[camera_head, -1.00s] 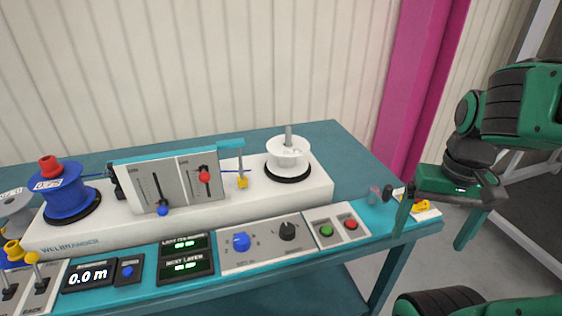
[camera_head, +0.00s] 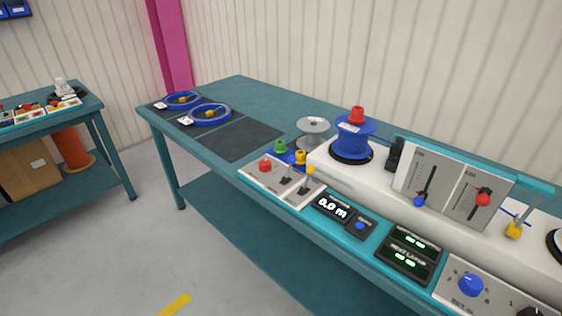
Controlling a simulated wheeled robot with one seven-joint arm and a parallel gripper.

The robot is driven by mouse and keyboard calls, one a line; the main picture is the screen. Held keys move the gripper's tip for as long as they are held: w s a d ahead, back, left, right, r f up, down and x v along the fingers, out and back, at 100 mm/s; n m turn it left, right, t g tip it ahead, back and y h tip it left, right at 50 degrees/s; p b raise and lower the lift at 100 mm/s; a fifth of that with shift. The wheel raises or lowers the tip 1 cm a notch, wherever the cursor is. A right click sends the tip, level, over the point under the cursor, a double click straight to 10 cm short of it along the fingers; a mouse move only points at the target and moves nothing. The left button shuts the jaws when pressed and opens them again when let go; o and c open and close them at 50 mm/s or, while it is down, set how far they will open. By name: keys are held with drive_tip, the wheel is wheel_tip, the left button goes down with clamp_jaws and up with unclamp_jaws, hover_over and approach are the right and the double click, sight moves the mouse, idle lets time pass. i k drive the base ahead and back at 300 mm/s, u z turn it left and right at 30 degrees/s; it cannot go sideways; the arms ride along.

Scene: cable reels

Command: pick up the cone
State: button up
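Several small cone-like pieces are in view, and I cannot tell which one the task names. A red one (camera_head: 357,114) sits on top of the blue reel (camera_head: 352,138), which stands on the white machine (camera_head: 372,176). A green one (camera_head: 280,147) and a yellow one (camera_head: 300,157) stand on the bench left of the machine, in front of the grey reel (camera_head: 313,129). My gripper is not in view.
The teal bench (camera_head: 240,92) holds two blue cable coils (camera_head: 210,115) and dark mats (camera_head: 243,139) at left. A control panel (camera_head: 283,181) with levers lies in front of the cones.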

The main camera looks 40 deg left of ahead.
sight(300, 156)
drive_tip(key=u, duration=1.35)
drive_tip(key=k, duration=1.15)
drive_tip(key=u, duration=0.75)
drive_tip(key=i, duration=2.55)
drive_tip(key=z, duration=1.15)
drive_tip(key=i, duration=0.3)
